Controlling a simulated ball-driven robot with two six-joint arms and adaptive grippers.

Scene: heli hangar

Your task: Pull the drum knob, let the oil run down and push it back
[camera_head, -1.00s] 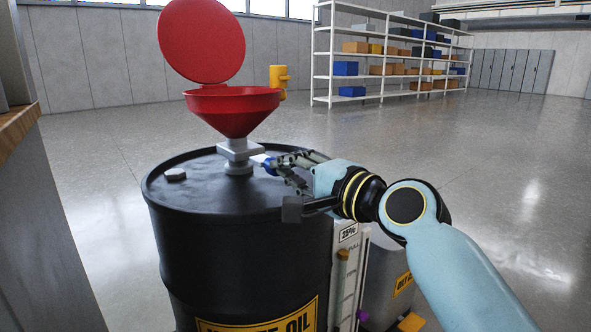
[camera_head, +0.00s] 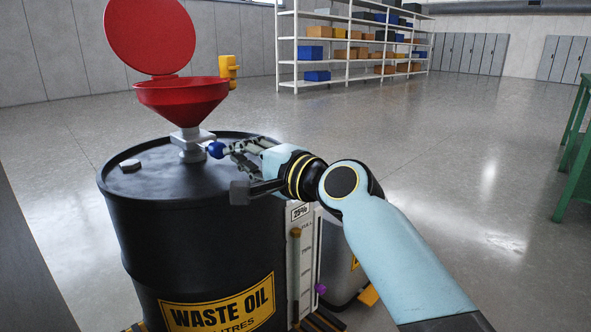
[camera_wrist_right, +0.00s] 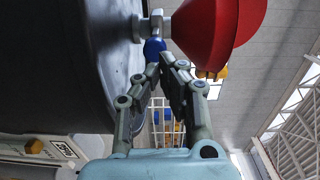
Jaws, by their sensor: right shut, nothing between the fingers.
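A black waste oil drum (camera_head: 130,225) stands at the left in the head view. A red funnel (camera_head: 180,97) with its round lid open sits on a grey valve block (camera_head: 193,138) on the drum top. The blue knob (camera_head: 216,150) is at the valve's right side, close to the block. My right gripper (camera_head: 229,150) is shut and empty, its fingertips at the knob's outer end. In the right wrist view the fingertips (camera_wrist_right: 163,64) meet just below the blue knob (camera_wrist_right: 153,47), touching or nearly so. My left gripper is not in view.
A level gauge (camera_head: 302,262) with a 25% sign stands at the drum's right. A grey container (camera_head: 343,265) stands behind it. A shelf rack (camera_head: 345,48) with boxes is far back. A green frame (camera_head: 575,155) is at the right edge. The floor between is clear.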

